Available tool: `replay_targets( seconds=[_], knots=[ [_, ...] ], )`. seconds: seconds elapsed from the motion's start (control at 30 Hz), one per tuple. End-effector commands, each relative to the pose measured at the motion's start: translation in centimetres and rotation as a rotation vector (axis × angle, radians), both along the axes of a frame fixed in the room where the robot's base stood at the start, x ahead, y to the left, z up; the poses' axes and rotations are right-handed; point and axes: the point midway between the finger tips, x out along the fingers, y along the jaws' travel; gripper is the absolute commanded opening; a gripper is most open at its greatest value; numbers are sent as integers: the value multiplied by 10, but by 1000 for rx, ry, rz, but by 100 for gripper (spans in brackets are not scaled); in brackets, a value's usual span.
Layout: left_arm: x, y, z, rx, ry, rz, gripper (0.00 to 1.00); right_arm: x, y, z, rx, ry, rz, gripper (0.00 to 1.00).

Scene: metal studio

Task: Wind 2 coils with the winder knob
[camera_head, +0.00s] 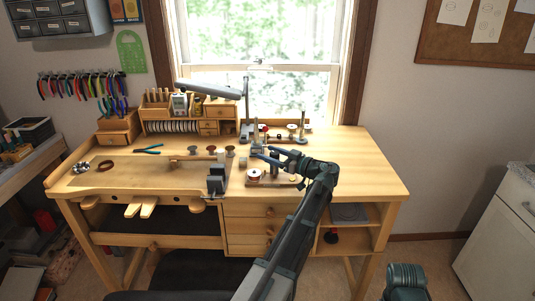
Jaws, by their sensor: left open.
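My left gripper (262,152) is open over the right half of the wooden bench. It points left, and nothing can be made out between its fingers. Just behind it stands a small dark device with a red spot (264,129), which may be the winder; its knob is too small to tell. A tray with upright pegs and spools (290,132) stands behind the gripper. In front of the gripper, a spool with reddish winding (254,174) sits on a small wooden base. I cannot tell whether the fingers touch anything. My right gripper is not in view.
A jointed lamp (210,88) reaches over the bench from beside the window. Several small spools (211,149) stand in a row left of the gripper. A dark block (216,181) stands at the front edge. Blue pliers (148,149) lie at left. The bench's right end is clear.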

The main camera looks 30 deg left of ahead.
Motion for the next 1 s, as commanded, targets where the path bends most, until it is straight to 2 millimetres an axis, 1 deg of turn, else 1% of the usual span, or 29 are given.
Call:
replay_targets(
  seconds=[0.03, 0.13, 0.43, 0.47, 0.5, 0.57, 0.6, 0.67, 0.7, 0.83, 1.0],
  knots=[
    [0, 4, 0, 0, 0, 2, 71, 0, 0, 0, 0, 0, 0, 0],
    [0, 8, 0, 0, 0, 2, 71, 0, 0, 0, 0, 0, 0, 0],
    [0, 10, 0, 0, 0, 0, 71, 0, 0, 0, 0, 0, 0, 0],
    [0, 10, 0, 0, 0, 0, 67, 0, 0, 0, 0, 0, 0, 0],
    [0, 10, 0, 0, 0, 0, 60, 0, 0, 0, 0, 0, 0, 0],
    [0, 10, 0, 0, 0, 0, 49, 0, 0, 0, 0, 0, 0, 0],
    [0, 9, 0, 0, 0, 0, 42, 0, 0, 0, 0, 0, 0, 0],
    [0, 9, 0, 0, 0, 0, 31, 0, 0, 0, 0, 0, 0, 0],
    [0, 9, 0, 0, 0, 0, 24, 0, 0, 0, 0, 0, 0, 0],
    [0, 9, 0, 0, 0, 0, 1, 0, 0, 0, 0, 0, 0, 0],
    [0, 9, 0, 0, 0, -1, 0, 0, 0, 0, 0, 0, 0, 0]
  ],
)
